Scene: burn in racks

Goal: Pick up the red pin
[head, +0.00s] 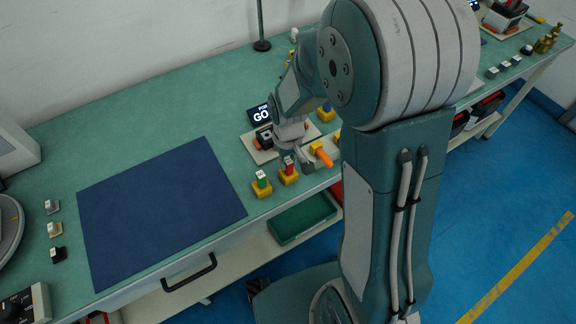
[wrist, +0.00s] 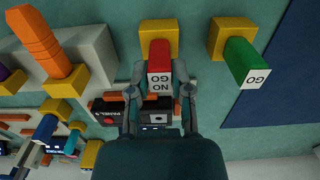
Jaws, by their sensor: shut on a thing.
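The red pin (wrist: 159,58) stands in a yellow block in the wrist view, with a white end face marked "NO GO". My gripper (wrist: 160,78) has one finger on each side of the red pin and is shut on it. In the head view the red pin (head: 289,163) shows near the front edge of the green bench, with my gripper (head: 291,160) right at it. The pin's lower end meets the yellow block (wrist: 158,27); I cannot tell how deep it sits.
A green pin (wrist: 243,60) marked "GO" stands in a yellow block beside it. A dark blue mat (head: 160,208) lies on the bench. A black display (head: 260,114) stands behind.

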